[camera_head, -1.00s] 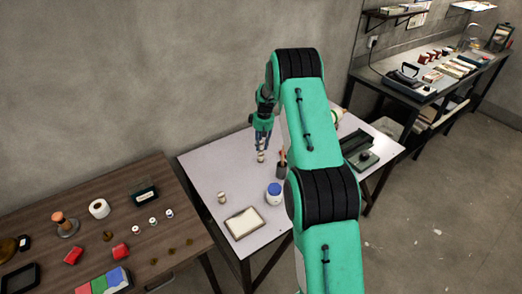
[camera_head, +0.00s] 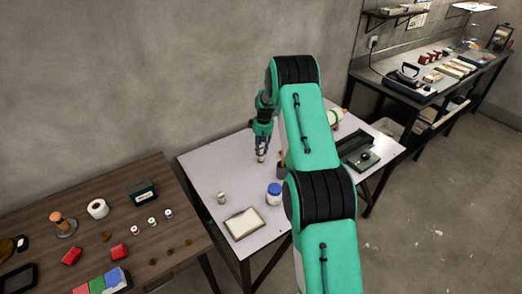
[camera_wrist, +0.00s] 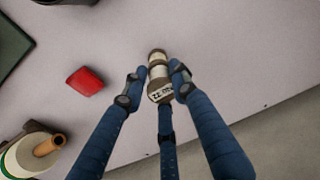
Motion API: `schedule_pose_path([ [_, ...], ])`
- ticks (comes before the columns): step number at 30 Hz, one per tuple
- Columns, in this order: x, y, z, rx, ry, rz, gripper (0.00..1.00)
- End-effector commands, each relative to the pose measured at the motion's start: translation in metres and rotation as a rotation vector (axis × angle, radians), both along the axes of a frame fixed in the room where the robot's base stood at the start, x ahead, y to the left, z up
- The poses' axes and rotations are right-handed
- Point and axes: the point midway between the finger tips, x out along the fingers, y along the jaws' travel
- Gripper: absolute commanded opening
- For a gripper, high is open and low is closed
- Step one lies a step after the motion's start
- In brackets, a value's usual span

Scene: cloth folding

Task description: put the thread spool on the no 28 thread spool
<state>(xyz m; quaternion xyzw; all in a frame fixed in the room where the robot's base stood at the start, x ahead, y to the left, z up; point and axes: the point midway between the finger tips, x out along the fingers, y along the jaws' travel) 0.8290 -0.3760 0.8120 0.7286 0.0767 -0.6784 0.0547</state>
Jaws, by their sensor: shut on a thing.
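A small pale thread spool with brown ends (camera_wrist: 159,72) is between the fingers of my gripper (camera_wrist: 157,84) in the wrist view. A white printed label on its near end reads something like "No 22", but it is turned and hard to read. My gripper is shut on this spool; in the head view my gripper (camera_head: 261,156) is low over the white table (camera_head: 210,166), near its back edge. I cannot tell whether the spool still touches the table. Another pale spool (camera_head: 221,198) stands upright, apart, at the left of the same table; its number is too small to read.
A blue-lidded jar (camera_head: 274,193) and a framed tray (camera_head: 243,223) stand at the table's front. A dark cup (camera_head: 281,171) is close right of my gripper. A red object (camera_wrist: 86,81) shows in the wrist view. The tabletop between gripper and standing spool is clear.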

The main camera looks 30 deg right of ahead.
Motion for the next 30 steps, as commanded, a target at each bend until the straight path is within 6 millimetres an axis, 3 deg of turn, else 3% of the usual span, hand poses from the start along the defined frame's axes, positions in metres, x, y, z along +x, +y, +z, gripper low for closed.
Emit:
schedule_pose_path([
  [10, 0.000, 0.000, -0.002, 0.000, 0.000, 0.000, 0.07],
  [11, 0.000, 0.000, -0.002, 0.000, 0.000, 0.000, 0.29],
  [14, 0.000, 0.000, -0.002, 0.000, 0.000, 0.000, 0.46],
  [24, 0.000, 0.000, 0.000, 0.000, 0.000, 0.000, 0.46],
  [30, 0.000, -0.001, 0.010, 0.000, -0.001, 0.000, 0.46],
])
